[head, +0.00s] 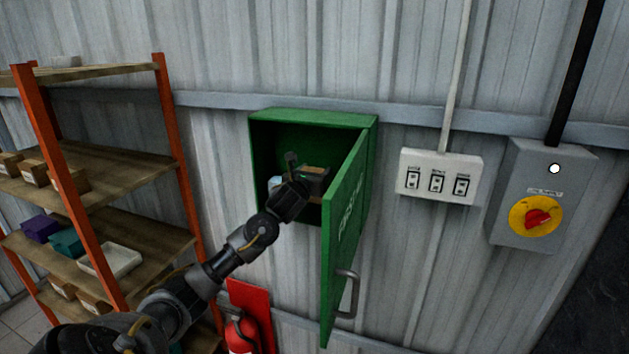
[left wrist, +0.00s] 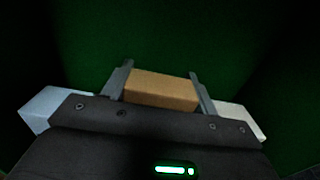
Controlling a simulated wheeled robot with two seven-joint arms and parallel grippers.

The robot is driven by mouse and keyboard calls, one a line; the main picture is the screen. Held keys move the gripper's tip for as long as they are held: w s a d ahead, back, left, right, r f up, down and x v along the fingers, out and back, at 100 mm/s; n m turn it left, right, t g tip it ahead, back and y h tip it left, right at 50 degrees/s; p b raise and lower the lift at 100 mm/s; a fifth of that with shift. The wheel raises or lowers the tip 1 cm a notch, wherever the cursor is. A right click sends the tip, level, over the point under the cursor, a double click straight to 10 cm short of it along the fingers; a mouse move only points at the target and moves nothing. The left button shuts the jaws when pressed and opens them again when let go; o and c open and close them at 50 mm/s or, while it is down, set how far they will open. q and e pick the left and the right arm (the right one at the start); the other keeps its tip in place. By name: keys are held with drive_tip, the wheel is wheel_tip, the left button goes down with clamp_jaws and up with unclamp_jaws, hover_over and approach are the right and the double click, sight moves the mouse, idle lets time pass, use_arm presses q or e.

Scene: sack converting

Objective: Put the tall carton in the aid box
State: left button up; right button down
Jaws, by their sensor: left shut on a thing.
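The green aid box (head: 313,116) is on the corrugated wall, with its door (head: 345,225) swung open toward me. My left gripper (head: 305,172) reaches into the box opening. In the left wrist view my left gripper (left wrist: 161,88) is shut on a brown carton (left wrist: 162,91), with one finger on each side of it. The carton's lower part is hidden by the gripper body. Dark green box walls surround it. A pale blue item (left wrist: 50,107) lies left of the gripper and a whitish item (left wrist: 243,118) lies right. My right gripper is not in view.
The open door with its grey handle (head: 347,293) stands close to the right of my left arm. An orange-post shelf (head: 130,165) with cartons and a white tray (head: 111,260) is at left. A switch panel (head: 440,176) and a grey isolator box (head: 540,195) are right. A red extinguisher (head: 240,335) is below.

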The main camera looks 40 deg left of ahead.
use_arm(q)
drive_tip(key=f+p, duration=0.2)
drive_tip(key=f, duration=0.1)
drive_tip(key=shift+w+a+f, duration=0.2)
drive_tip(key=shift+f, duration=0.2)
drive_tip(key=shift+f, duration=0.15)
drive_tip(key=o, duration=1)
drive_tip(key=shift+o, duration=0.2)
